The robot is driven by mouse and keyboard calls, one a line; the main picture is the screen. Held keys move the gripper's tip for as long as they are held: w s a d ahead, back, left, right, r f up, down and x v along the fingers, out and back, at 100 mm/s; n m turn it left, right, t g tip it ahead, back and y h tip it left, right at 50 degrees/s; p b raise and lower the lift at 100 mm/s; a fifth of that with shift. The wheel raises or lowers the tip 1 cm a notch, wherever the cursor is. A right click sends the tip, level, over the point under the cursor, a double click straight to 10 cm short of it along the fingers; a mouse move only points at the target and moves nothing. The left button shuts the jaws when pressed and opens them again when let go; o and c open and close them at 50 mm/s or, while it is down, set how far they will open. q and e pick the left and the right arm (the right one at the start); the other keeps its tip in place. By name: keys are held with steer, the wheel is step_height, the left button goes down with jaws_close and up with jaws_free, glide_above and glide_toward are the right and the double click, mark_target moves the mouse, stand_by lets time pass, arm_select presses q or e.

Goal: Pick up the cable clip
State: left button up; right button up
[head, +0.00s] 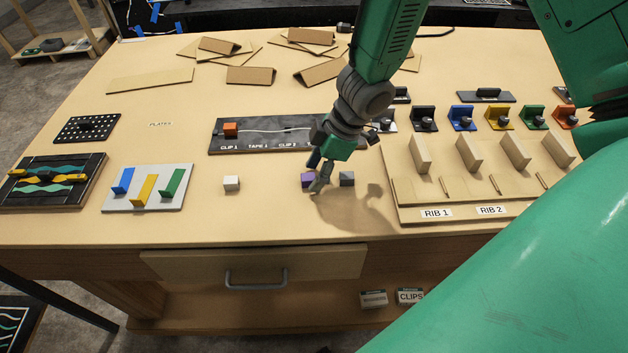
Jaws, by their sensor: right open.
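My right gripper (318,177) reaches down from the top and is open, its fingertips over the front of the table. A small purple block (307,180) is just left of the fingers, partly covered by them. A dark grey-blue block (347,179) is just right of them. I cannot tell whether the fingers touch either block. A white block (231,183) stands apart to the left. An orange clip-like block (231,130) sits above "CLIP 1" on a black board (222,148) with a white cable. Which piece is the cable clip is not clear. My left gripper is not in view.
A rib board (480,213) with wooden blocks stands at the right, coloured brackets (462,118) behind it. A grey plate (115,200) with coloured pieces is at the left. Cardboard pieces (250,75) lie at the back. The tabletop around the white block is clear.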

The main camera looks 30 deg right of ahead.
steer(key=shift+w+a+f, duration=0.2)
steer(key=shift+a+f, duration=0.15)
steer(key=shift+a, duration=0.15)
steer(key=shift+a+r, duration=0.1)
steer(key=shift+a, duration=0.3)
steer(key=shift+a+r, duration=0.1)
steer(key=shift+a, duration=0.3)
steer(key=shift+c, duration=0.8)
steer(key=c, duration=0.6)
steer(key=shift+d, duration=0.45)
steer(key=shift+c, duration=0.4)
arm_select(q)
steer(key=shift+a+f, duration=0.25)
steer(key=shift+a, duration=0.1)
arm_select(e)
steer(key=shift+s+d, duration=0.1)
steer(key=shift+d, duration=0.35)
